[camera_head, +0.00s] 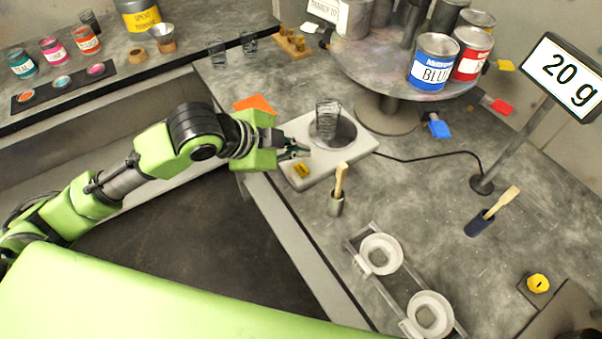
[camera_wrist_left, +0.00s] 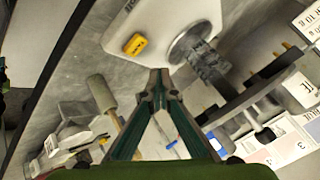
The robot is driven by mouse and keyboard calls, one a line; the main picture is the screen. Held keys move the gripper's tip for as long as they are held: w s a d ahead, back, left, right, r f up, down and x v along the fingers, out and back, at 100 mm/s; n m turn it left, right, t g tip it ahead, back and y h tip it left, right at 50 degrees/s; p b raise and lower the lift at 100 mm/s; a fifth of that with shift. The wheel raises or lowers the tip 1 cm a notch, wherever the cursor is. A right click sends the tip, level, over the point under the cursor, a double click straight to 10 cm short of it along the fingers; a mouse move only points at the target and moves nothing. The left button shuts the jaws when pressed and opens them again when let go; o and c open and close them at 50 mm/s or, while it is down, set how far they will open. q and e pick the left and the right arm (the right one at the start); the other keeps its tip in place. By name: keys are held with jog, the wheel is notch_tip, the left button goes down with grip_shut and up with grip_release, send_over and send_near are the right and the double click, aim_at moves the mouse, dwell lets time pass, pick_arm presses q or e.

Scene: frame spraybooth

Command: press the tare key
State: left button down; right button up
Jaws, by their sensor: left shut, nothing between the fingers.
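The scale (camera_head: 346,143) is a white slab with a round metal plate, standing on the bench in the head view. A clear cup (camera_head: 327,115) stands on its plate. The yellow tare key (camera_head: 302,170) is at the scale's near left corner; it also shows in the left wrist view (camera_wrist_left: 135,44). The display (camera_head: 563,75) on a post reads 20 g. My left gripper (camera_head: 303,151) is shut and empty, close to the key. My right gripper is out of view.
A wooden-handled brush stands in a metal cup (camera_head: 336,205) near the scale. A turntable (camera_head: 395,80) with paint cans, including a blue one (camera_head: 433,62), is behind it. A rack with white rings (camera_head: 381,254) lies in front.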

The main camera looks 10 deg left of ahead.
aim_at(299, 171)
pick_arm(q)
jog(key=f, duration=0.2)
jog(key=shift+w+f, duration=0.2)
jog(key=shift+f, duration=0.1)
jog(key=shift+s+f+b, duration=0.1)
jog(key=shift+f+b, duration=0.1)
jog(key=shift+b, duration=0.1)
jog(key=shift+s, duration=0.2)
jog(key=shift+w, duration=0.15)
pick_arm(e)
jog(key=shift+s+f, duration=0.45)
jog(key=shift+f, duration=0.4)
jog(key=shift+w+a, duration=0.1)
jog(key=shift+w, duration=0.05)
pick_arm(q)
jog(key=shift+f, duration=0.1)
jog(key=shift+f, duration=0.25)
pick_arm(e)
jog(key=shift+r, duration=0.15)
